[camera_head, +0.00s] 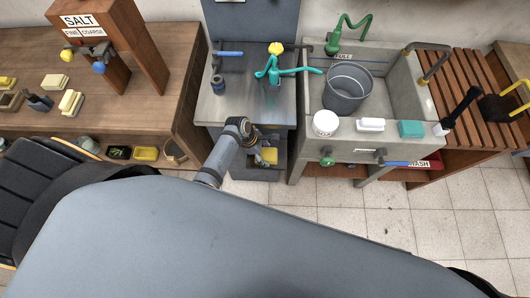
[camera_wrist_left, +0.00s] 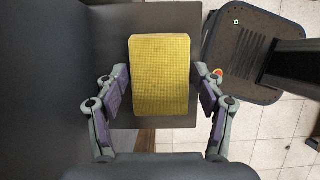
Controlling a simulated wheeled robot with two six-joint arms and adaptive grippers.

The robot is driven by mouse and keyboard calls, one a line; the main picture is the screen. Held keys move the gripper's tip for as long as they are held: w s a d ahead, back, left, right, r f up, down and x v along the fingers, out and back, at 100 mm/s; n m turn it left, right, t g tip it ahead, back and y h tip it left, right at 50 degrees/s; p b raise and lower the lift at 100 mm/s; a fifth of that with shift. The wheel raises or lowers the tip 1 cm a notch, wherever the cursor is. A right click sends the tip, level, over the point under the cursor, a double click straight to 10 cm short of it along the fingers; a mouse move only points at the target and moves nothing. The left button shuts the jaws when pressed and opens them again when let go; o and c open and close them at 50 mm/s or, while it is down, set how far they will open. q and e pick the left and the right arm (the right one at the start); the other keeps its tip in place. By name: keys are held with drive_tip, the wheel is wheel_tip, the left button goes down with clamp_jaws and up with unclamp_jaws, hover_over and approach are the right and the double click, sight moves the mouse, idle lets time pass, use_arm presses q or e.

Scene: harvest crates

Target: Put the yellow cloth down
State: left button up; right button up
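The yellow cloth (camera_wrist_left: 160,75) shows in the left wrist view as a flat, textured rectangle above or on a dark grey surface (camera_wrist_left: 185,20). It lies between the spread fingers of my left gripper (camera_wrist_left: 163,90), with a narrow gap at its right side; contact at the left side is hard to tell. In the head view my left gripper (camera_head: 257,141) is at the front of the steel unit, and a bit of the yellow cloth (camera_head: 269,155) shows by it at the lower shelf. The arm hides part of this spot. My right gripper is out of view.
The steel worktop (camera_head: 230,105) bears a teal tap-like piece (camera_head: 273,70). A sink (camera_head: 398,95) with a grey bucket (camera_head: 347,88) stands to its right. A wooden bench (camera_head: 150,110) with a salt stand is at left. Tiled floor (camera_head: 350,205) is clear in front.

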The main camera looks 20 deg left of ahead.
sight(265, 154)
use_arm(q)
drive_tip(key=shift+o, duration=0.6)
drive_tip(key=shift+r, duration=0.25)
drive_tip(key=v, duration=0.3)
drive_tip(key=shift+a, duration=0.2)
drive_tip(key=s+a+b, duration=0.1)
drive_tip(key=s+a, duration=0.2)
drive_tip(key=a, duration=0.8)
drive_tip(key=shift+s+f, duration=0.15)
